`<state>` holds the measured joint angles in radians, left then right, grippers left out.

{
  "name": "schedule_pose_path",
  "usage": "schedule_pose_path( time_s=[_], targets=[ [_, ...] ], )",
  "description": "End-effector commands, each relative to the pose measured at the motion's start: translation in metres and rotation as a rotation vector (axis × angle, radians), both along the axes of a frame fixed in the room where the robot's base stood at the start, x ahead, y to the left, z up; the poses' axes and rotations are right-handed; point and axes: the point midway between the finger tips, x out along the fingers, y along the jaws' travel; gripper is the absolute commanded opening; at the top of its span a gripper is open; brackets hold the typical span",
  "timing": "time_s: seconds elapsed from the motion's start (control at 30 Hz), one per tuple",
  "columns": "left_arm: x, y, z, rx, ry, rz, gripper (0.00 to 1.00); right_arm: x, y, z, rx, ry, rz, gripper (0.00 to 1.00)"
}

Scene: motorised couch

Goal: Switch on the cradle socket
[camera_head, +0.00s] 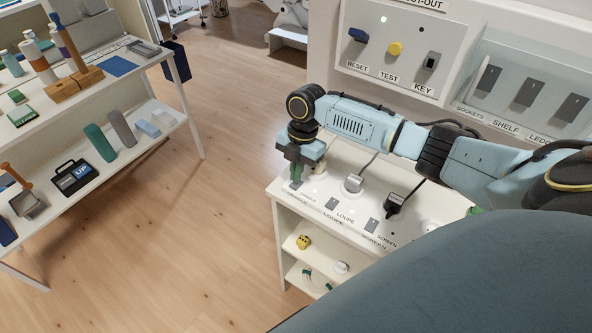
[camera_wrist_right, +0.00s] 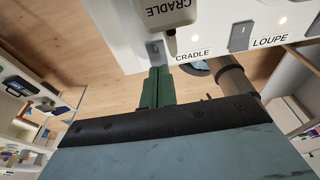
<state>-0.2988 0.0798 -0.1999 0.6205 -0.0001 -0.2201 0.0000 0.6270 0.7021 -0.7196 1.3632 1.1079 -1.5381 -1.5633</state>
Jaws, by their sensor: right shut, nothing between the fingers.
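The cradle socket is the leftmost place on the white socket cabinet top (camera_head: 410,238), partly hidden by my right gripper in the head view. In the right wrist view its grey rocker switch (camera_wrist_right: 154,50) sits beside the CRADLE label (camera_wrist_right: 192,54), and a pale plug marked CRADLE (camera_wrist_right: 172,20) stands beside it. A small pale dot (camera_wrist_right: 194,38) shows above the label. My right gripper (camera_head: 295,180) points down over this switch. Its green fingers (camera_wrist_right: 158,88) are shut and empty, with tips at or very near the switch; contact is unclear. My left gripper is not in view.
A wall panel (camera_head: 400,50) stands behind. A dark padded surface (camera_head: 470,285) fills the lower right.

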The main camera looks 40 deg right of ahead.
Motion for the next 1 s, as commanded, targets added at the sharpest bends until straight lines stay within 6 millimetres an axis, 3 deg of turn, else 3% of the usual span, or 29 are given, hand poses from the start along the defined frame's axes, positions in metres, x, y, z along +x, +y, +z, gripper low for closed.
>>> schedule_pose_path(
  time_s=[0.03,0.2,0.3,0.6,1.0],
  targets=[
    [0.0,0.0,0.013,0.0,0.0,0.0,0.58,0.0,-0.001,0.012,0.0,-0.001,-0.001,0.0],
    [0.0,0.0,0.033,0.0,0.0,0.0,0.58,0.0,-0.003,0.034,-0.001,-0.003,-0.005,0.0],
    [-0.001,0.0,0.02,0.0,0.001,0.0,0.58,0.005,-0.016,0.052,-0.003,-0.007,-0.005,0.0],
    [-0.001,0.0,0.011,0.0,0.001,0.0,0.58,0.013,-0.039,0.102,-0.001,-0.003,-0.005,0.0],
    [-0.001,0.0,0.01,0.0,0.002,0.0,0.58,0.014,-0.044,0.114,0.0,-0.001,-0.003,0.0]
  ],
)
